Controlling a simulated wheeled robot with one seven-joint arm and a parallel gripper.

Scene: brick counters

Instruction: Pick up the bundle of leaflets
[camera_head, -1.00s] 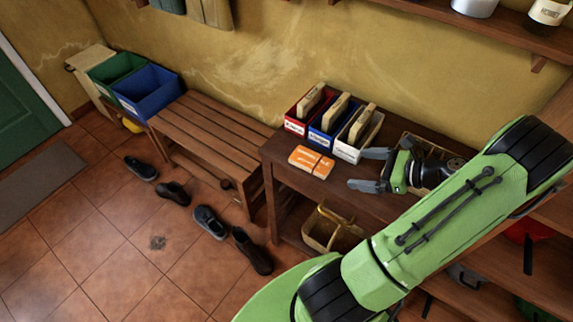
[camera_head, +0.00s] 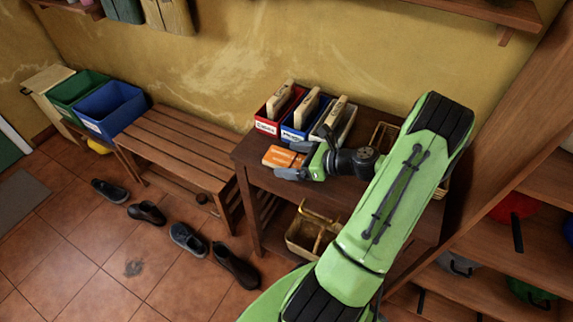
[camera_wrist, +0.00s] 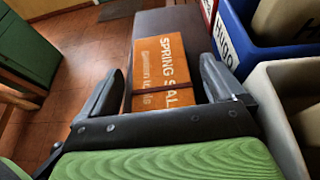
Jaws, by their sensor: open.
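The bundle of leaflets is orange with white lettering and a dark band around it. It lies flat on the dark wooden side table (camera_head: 268,184), in front of the bins. In the head view the bundle (camera_head: 280,157) is partly hidden behind my gripper (camera_head: 291,160). In the wrist view the bundle (camera_wrist: 163,62) lies ahead, between the two fingers of my gripper (camera_wrist: 162,85) as seen from the wrist. My gripper is open and empty. I cannot tell whether the fingers are level with the bundle or above it.
Red (camera_head: 266,123), blue (camera_head: 290,131) and white (camera_head: 340,138) bins holding packets stand behind the bundle, close to my gripper. A wicker basket (camera_head: 300,243) sits on the lower shelf. A slatted bench (camera_head: 178,148) stands left. Shoes (camera_head: 186,238) lie on the floor.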

